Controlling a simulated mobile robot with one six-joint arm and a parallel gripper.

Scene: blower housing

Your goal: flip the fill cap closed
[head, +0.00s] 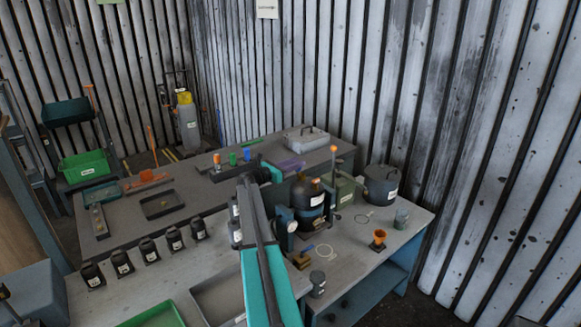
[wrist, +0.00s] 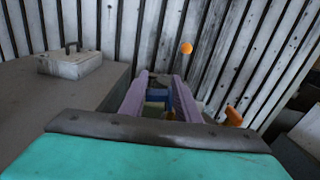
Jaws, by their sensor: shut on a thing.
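The fill cap seems to be the small orange-brown piece (head: 315,181) on top of the dark round housing (head: 308,192). An orange part (wrist: 233,117), probably the same cap, shows to the right of my fingers in the wrist view. My gripper (head: 291,165) is above the bench, left of and behind the housing top, apart from the cap in the picture. In the wrist view, its purple fingers (wrist: 152,92) close around a small blue piece (wrist: 168,100). What this piece is I cannot tell. My teal arm hides part of the bench left of the housing.
A post with an orange ball (head: 333,148) stands behind the housing, by a green box (head: 345,190). A grey pot (head: 382,185) and an orange funnel (head: 378,238) are to the right. A grey case (head: 306,137) lies at the back. Several black bottles (head: 149,250) line the left.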

